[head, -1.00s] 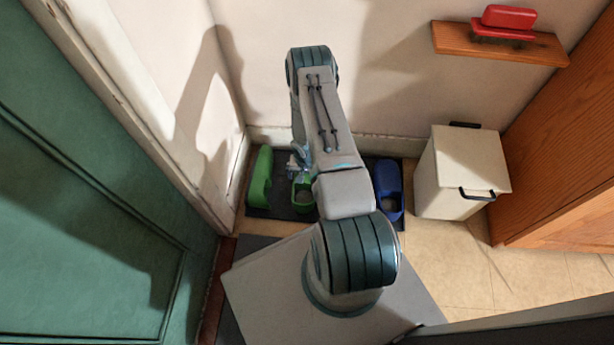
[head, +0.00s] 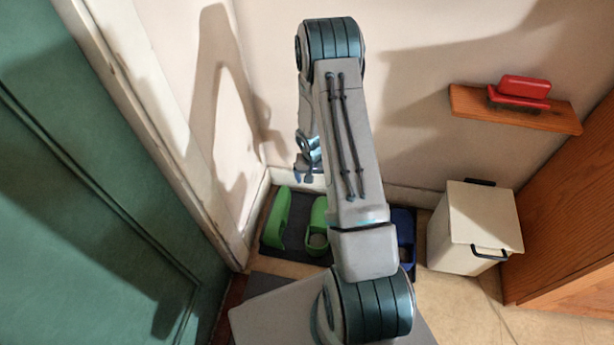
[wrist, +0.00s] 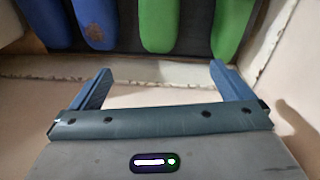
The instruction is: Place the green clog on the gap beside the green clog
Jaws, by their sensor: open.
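One green clog (head: 281,217) lies at the left end of the dark mat (head: 271,242), turned so that its opening does not show. It is at the right in the wrist view (wrist: 231,25). The other green clog (head: 317,230) sits just right of it, upright with its opening showing; the wrist view has it left of the first one (wrist: 160,25). A narrow strip of mat separates the two. My gripper (head: 309,175) is raised above and behind the clogs, near the wall. In the wrist view its fingers (wrist: 160,72) are wide apart with nothing between them.
Two blue clogs stand together in the wrist view (wrist: 50,22); my arm partly hides them in the head view (head: 405,225). A white bin (head: 465,230) stands right of the mat. A shelf (head: 470,103) holds a red object (head: 522,91). Walls bound the corner closely.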

